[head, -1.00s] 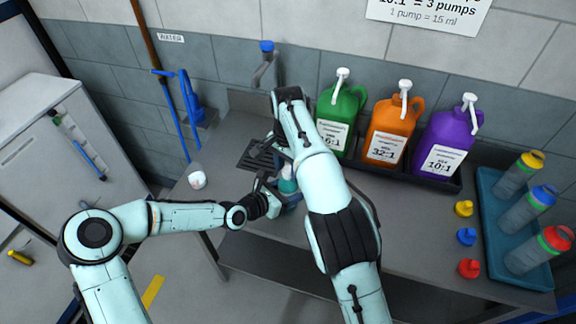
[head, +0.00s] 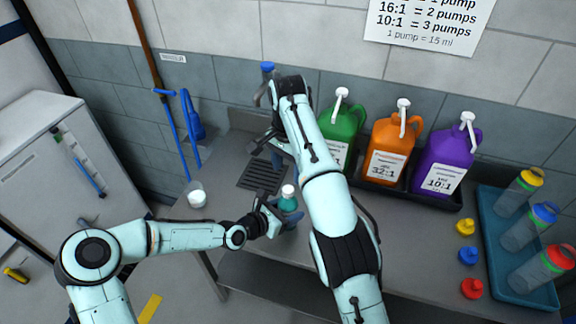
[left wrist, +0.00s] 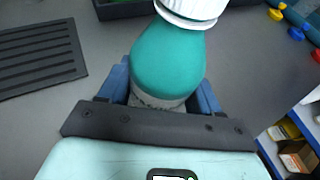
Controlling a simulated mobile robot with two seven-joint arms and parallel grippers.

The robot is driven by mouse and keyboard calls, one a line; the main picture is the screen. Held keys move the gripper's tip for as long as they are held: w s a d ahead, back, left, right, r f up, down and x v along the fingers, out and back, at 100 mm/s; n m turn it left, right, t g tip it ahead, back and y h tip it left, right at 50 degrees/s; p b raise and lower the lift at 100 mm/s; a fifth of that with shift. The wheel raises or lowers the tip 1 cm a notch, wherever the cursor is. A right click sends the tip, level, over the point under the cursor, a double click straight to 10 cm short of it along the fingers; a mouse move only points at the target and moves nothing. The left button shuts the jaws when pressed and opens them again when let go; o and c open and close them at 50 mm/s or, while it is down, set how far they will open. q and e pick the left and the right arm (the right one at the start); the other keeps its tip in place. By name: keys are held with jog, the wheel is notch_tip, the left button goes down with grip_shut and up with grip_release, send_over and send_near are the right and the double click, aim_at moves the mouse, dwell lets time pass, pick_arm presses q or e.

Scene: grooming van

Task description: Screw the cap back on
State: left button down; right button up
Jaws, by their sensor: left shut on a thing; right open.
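A teal bottle with a white cap (head: 288,191) stands upright on the grey counter, left of my right forearm. My left gripper (head: 284,213) is shut around the bottle's lower body. In the left wrist view the teal bottle (left wrist: 168,62) sits between the blue fingers. Its white cap (left wrist: 194,8) is on top, cut by the frame edge; I cannot tell how tightly it sits. My right gripper (head: 264,146) is open, behind and above the bottle near the drain grate, apart from the cap and partly hidden by its own arm.
The drain grate (head: 262,177) lies behind the bottle, below a blue-topped tap (head: 267,70). A small clear cup with white contents (head: 196,196) stands at left. Green, orange (head: 386,152) and purple jugs stand in a dark tray. Right are loose caps (head: 468,256) and a blue tray (head: 487,215).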

dwell(0.3)
pick_arm(q)
jog(key=shift+c, duration=0.7)
grip_release()
jog(key=v, duration=1.3)
jog(key=shift+r, duration=0.25)
jog(key=shift+s+a, duration=0.1)
